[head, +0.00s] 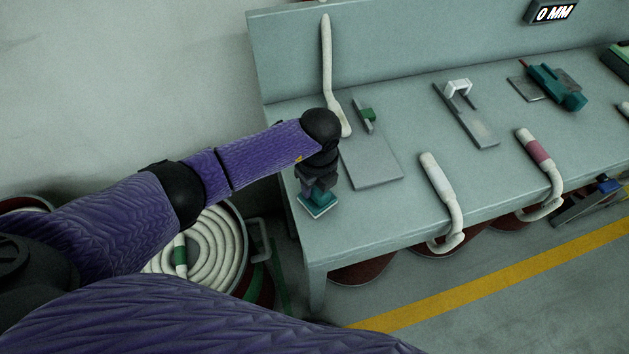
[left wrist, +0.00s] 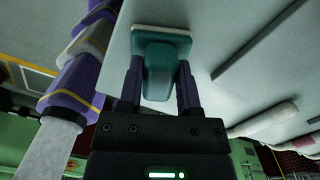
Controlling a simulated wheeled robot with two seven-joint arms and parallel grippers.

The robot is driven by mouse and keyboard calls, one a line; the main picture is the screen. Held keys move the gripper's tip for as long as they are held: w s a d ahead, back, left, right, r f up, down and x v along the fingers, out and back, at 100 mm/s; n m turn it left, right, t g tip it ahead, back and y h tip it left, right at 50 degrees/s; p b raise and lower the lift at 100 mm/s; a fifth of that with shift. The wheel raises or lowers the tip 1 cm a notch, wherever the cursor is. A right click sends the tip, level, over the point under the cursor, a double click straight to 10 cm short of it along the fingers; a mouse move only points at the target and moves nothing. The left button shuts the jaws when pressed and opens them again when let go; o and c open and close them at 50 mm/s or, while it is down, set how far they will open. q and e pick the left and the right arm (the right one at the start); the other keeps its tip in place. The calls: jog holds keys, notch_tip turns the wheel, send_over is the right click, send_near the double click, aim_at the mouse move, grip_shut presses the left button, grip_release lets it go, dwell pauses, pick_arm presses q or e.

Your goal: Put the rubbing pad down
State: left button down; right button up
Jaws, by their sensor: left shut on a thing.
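The rubbing pad (head: 318,205) is a teal block with a pale lower face. It is at the left front corner of the grey-green bench (head: 385,215). My left gripper (head: 318,188) points down and is shut on the pad's handle. In the left wrist view the pad (left wrist: 162,46) shows between the two fingers of my left gripper (left wrist: 159,92), pale face towards the bench top. I cannot tell whether the pad touches the bench or hangs just above it. My right gripper is not in view.
A flat grey plate (head: 372,178) with a green piece lies right of the pad. White hose lengths (head: 442,195) lie along the bench and hang over its front edge. A drum of coiled hose (head: 210,245) stands at the bench's left end. Bare bench lies around the pad.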

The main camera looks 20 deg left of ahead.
pick_arm(q)
jog(key=c, duration=0.7)
grip_release()
jog(key=shift+f, duration=0.1)
jog(key=o, duration=0.4)
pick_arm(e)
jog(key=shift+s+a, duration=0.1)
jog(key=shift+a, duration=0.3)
pick_arm(q)
jog(key=r, duration=0.4)
jog(key=r+p, duration=0.1)
jog(key=r, duration=0.7)
jog(key=shift+s+d+r+p, duration=0.15)
jog(key=shift+d+p, duration=0.15)
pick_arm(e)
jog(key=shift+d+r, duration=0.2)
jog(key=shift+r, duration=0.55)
